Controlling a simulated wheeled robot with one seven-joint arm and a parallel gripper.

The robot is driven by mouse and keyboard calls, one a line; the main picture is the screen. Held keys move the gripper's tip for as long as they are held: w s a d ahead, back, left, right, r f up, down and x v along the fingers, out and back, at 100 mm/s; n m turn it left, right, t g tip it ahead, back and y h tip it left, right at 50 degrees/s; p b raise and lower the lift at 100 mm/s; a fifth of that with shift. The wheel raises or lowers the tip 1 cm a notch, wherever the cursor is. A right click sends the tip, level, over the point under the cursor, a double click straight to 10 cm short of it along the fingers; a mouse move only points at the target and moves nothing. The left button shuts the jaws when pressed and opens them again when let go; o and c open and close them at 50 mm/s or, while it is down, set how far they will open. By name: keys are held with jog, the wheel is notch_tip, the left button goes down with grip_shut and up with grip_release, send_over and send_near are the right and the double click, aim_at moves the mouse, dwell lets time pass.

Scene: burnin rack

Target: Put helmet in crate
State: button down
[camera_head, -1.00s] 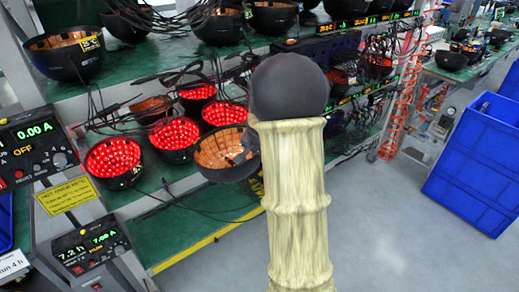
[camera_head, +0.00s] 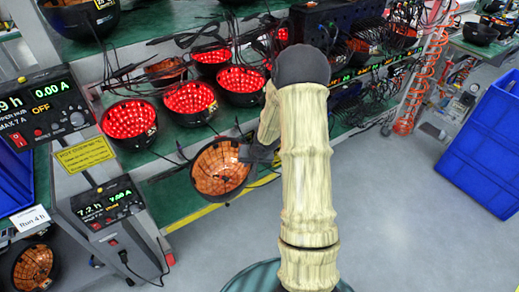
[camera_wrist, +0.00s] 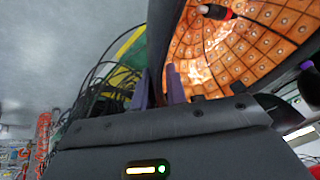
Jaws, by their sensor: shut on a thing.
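My gripper (camera_head: 258,153) is shut on the rim of a black helmet (camera_head: 221,168). The helmet's inside is lined with orange-copper tiles, unlit, and its open side faces the camera. It hangs in front of the rack's lower shelf, apart from the lit helmets. In the wrist view the helmet's tiled inside (camera_wrist: 235,45) fills the upper right beside my gripper's fingers (camera_wrist: 174,85). A blue crate (camera_head: 492,150) stands on the floor at the right. Another blue crate (camera_head: 14,180) shows partly at the left edge; its inside is mostly hidden.
Several helmets glowing red, one of them nearest the left (camera_head: 129,122), sit on the green shelf with loose cables. Two power supplies (camera_head: 43,112) (camera_head: 105,205) stand at the left. Another helmet (camera_head: 35,267) lies low left. Grey floor (camera_head: 400,215) is clear toward the right crate.

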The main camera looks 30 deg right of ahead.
jog(key=s+a+f+n+g+y, duration=0.1)
jog(key=s+a+f+n+y, duration=0.1)
jog(key=s+a+f+n, duration=0.3)
jog(key=s+a+f, duration=0.1)
jog(key=a+f, duration=0.3)
jog(key=a, duration=0.4)
jog(key=shift+s+a+f, duration=0.2)
jog(key=shift+a+f, duration=0.05)
jog(key=shift+f, duration=0.1)
jog(key=shift+a, duration=0.1)
